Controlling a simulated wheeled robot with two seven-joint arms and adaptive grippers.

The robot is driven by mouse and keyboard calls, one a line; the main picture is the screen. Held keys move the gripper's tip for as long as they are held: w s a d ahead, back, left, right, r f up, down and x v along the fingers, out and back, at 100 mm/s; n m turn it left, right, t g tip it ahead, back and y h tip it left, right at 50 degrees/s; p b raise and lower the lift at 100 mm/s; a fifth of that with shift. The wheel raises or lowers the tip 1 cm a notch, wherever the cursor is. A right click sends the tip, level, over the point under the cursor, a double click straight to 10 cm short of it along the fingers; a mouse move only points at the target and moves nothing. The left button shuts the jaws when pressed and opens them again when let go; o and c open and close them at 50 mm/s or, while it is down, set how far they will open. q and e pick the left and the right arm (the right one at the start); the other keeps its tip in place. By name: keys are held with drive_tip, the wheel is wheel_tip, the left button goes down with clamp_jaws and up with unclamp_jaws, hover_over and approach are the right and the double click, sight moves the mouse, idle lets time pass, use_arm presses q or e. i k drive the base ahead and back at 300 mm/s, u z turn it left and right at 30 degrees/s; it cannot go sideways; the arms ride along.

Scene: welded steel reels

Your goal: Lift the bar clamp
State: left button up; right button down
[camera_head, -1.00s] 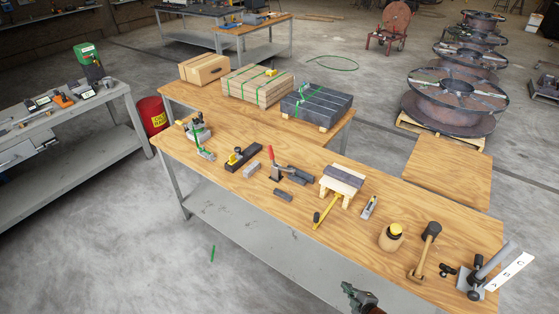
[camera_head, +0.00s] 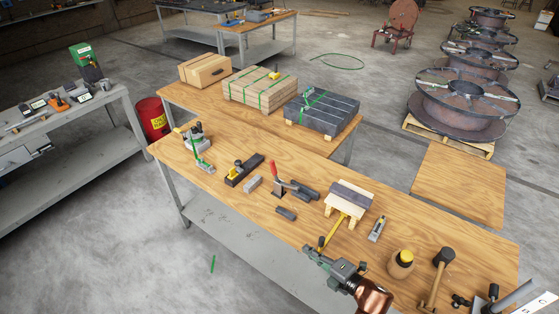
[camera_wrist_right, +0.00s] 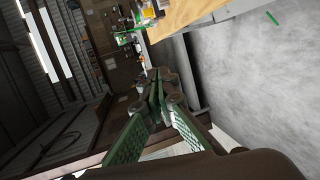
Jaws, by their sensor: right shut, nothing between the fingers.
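I cannot tell for certain which tool is the bar clamp. A tool with a yellow bar and a dark end (camera_head: 336,230) lies against the small wooden stand and resembles it most. My right gripper (camera_head: 309,250) is shut and empty, by the front edge of the table. In the picture its tips are just left of and below the tool's dark end; the gap in depth is unclear. In the right wrist view the closed fingers (camera_wrist_right: 157,76) point along the table's edge, and the tool cannot be made out. My left gripper is not in view.
The wooden table (camera_head: 230,206) also bears a red-handled toggle clamp (camera_head: 274,173), grey blocks (camera_head: 252,183), a small wooden stand (camera_head: 350,194), a yellow-topped jar (camera_head: 401,263) and a mallet (camera_head: 441,270). Strapped bundles stand behind. Open floor lies in front.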

sight(271, 163)
drive_tip(key=i, duration=1.05)
